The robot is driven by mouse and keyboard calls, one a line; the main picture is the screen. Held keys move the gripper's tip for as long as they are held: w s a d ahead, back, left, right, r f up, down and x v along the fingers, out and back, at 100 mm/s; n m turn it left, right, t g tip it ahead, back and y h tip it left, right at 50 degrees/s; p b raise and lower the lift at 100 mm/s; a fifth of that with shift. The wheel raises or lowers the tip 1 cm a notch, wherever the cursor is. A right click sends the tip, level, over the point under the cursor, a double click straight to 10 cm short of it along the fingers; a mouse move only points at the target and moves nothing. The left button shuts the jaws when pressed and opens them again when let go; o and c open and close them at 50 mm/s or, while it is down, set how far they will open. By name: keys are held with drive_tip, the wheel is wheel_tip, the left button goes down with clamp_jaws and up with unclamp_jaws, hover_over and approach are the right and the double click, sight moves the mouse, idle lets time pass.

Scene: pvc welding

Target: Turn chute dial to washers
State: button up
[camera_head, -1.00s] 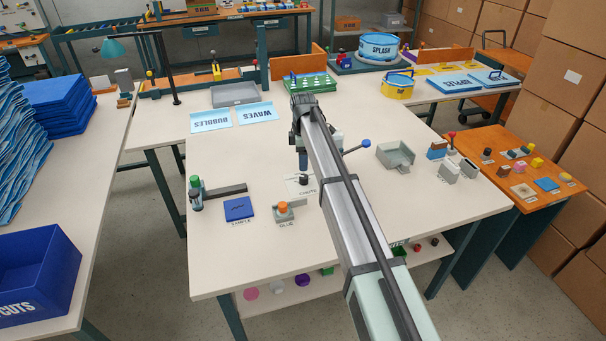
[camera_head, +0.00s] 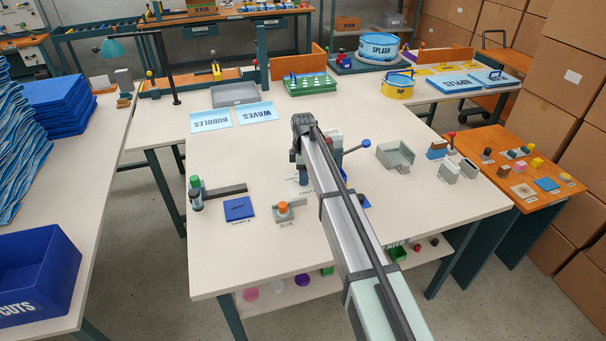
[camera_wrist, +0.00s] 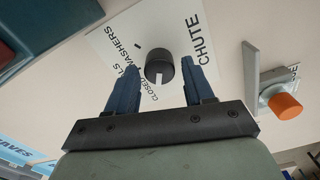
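The chute dial (camera_wrist: 159,67) is a round black knob with a white pointer line, on a white plate (camera_wrist: 112,47) lettered CHUTE, WASHERS and CLOSED; another label is partly hidden. The pointer line lies toward the CLOSED lettering, not WASHERS. My gripper (camera_wrist: 162,62) is open, with one dark blue finger on each side of the dial. Gaps show between fingers and knob; I cannot tell how deep the fingertips reach. In the head view the plate (camera_head: 293,187) shows left of my arm, which hides the dial and fingers.
The glue station with an orange button (camera_head: 284,207) stands close to the plate, and shows in the wrist view (camera_wrist: 285,106). A blue sample pad (camera_head: 239,208) lies left of it. A grey tray-like holder (camera_head: 396,155) stands right of my arm.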

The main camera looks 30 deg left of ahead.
drive_tip(key=c, duration=0.9)
drive_tip(key=shift+o, duration=0.2)
drive_tip(key=shift+m, duration=0.4)
drive_tip(key=m, duration=0.4)
drive_tip(key=shift+w+m, duration=0.1)
drive_tip(key=shift+m, duration=0.2)
drive_tip(key=m, duration=0.4)
drive_tip(key=shift+m, duration=0.3)
drive_tip(key=m, duration=0.7)
drive_tip(key=shift+w, duration=0.15)
drive_tip(key=m, duration=0.6)
drive_tip(key=shift+d+m, duration=0.15)
drive_tip(key=shift+m, duration=0.25)
